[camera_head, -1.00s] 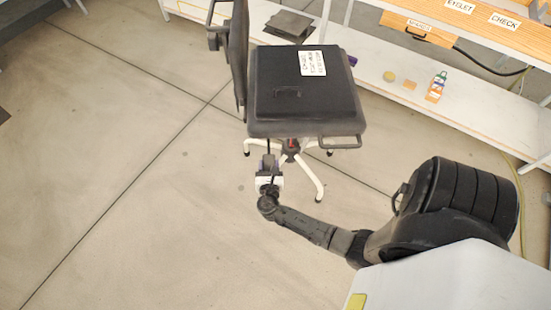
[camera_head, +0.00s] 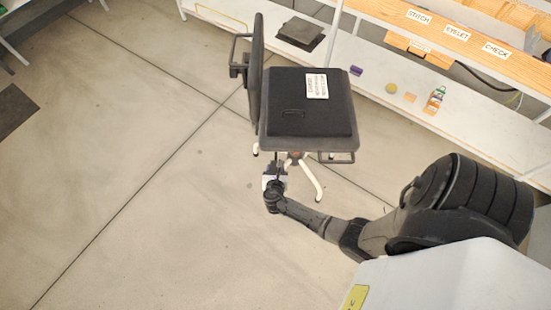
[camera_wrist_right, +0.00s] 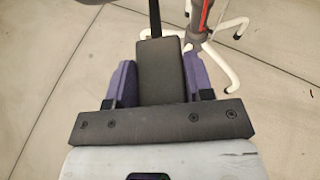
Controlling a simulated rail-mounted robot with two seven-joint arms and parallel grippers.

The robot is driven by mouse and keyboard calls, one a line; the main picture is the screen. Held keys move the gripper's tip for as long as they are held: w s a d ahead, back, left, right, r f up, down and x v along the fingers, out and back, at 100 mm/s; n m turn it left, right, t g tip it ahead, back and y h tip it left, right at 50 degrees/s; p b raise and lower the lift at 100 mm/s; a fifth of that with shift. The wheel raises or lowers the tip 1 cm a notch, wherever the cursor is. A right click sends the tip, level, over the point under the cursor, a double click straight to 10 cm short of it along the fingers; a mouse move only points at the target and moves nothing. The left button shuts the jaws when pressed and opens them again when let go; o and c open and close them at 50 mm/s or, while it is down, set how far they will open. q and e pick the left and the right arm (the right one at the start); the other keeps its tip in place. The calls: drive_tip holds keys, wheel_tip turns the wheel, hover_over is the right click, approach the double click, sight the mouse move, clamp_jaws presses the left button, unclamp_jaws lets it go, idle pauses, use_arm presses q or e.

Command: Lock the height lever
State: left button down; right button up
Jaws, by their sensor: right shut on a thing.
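The black office chair (camera_head: 306,128) stands on the floor ahead of me, its backrest to the left. Its height lever (camera_wrist_right: 162,66) is a dark flat paddle on a thin black stem, seen in the right wrist view. My right gripper (camera_wrist_right: 160,80) is shut on the paddle, with a purple finger on each side. In the head view this gripper (camera_head: 275,172) is just below the seat's front-left corner; the seat hides most of the lever. My left gripper is in neither view.
White chair legs (camera_head: 312,182) spread under the seat, close to my gripper. A white shelf (camera_head: 375,85) behind the chair holds a dark flat stack (camera_head: 300,32), a purple item (camera_head: 356,70) and small bottles (camera_head: 434,101).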

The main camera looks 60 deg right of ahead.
drive_tip(key=shift+w+r, duration=0.15)
drive_tip(key=shift+r, duration=0.3)
drive_tip(key=o, duration=1.3)
drive_tip(key=shift+f, duration=0.1)
drive_tip(key=shift+p+v, duration=2.2)
drive_tip(key=shift+v, duration=4.7)
drive_tip(key=shift+f, duration=0.1)
